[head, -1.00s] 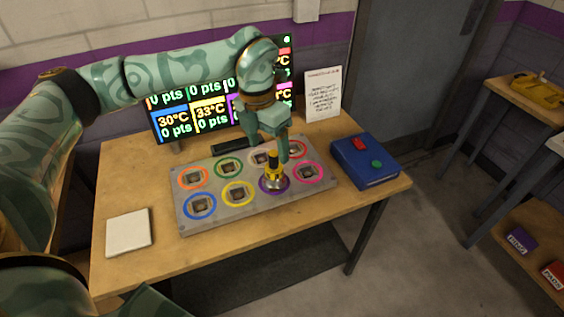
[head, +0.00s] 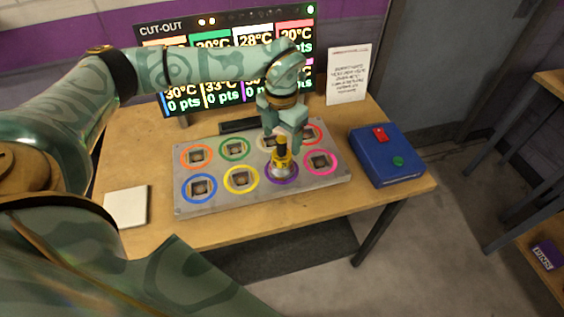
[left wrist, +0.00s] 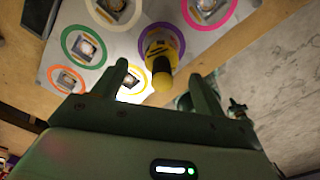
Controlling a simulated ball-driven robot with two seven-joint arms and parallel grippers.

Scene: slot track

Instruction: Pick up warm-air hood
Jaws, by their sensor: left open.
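What looks like the warm-air hood (head: 284,163) stands upright on the purple ring of the grey slot board (head: 190,208). My left gripper (head: 285,132) is open and empty, pointing down just above and around the handle's top. My right gripper is not in view.
A blue box (head: 385,157) with red and green buttons stands right of the board. A white pad (head: 126,206) lies at the left. A screen (head: 175,30) and a paper sign (head: 348,75) stand behind. Several coloured rings surround sockets on the board. The table's front strip is clear.

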